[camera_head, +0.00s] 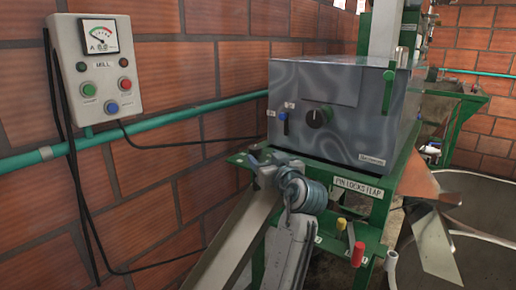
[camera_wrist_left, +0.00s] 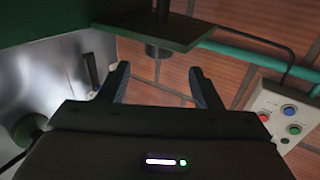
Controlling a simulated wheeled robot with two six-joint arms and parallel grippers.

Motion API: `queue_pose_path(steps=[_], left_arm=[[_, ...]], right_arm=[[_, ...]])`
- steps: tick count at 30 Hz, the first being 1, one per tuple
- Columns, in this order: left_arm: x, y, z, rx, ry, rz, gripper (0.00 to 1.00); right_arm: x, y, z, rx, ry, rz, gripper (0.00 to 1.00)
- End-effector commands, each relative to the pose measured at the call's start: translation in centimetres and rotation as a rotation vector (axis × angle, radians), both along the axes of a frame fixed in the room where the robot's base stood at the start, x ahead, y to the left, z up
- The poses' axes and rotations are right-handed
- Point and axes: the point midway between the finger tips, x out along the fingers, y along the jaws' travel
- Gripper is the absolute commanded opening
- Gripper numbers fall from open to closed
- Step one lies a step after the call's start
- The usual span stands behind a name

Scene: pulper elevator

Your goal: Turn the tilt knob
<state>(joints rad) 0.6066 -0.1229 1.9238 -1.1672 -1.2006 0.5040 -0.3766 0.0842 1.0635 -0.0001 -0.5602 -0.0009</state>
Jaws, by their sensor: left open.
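A round black knob (camera_head: 320,116) with a pale mark sits on the front of the grey metal box (camera_head: 345,135); I cannot read a label naming it as the tilt knob. A blue-tipped lever (camera_head: 284,121) is left of it. My left gripper (camera_head: 258,162) is below and left of the knob, near the green frame, apart from the knob. In the left wrist view its two fingers (camera_wrist_left: 160,82) stand apart with nothing between them. A dark round knob (camera_wrist_left: 25,128) shows at that view's left edge, outside the fingers. My right gripper is in neither view.
A control box (camera_head: 97,65) with a gauge and buttons hangs on the brick wall. A green pipe (camera_head: 165,127) runs along the wall. A green lever (camera_head: 388,90) is on the box's right. Red (camera_head: 357,252) and yellow (camera_head: 341,224) handles stick out below the "PIN LOCKS FLAP" label.

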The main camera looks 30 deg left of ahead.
Motion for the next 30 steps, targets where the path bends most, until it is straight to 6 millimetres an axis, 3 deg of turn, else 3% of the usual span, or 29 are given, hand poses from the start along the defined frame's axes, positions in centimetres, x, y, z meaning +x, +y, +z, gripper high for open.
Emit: queue_pose_path(steps=[9,23,30], left_arm=[[2.8,4.3,0.2,0.003,0.003,0.001,0.59],[3.6,5.4,-0.1,-0.002,0.001,0.0,0.59],[3.6,5.4,-0.1,-0.001,0.001,0.0,0.16]], right_arm=[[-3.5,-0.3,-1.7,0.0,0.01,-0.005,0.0],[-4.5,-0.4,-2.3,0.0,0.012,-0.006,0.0],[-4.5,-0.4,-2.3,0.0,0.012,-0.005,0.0]])
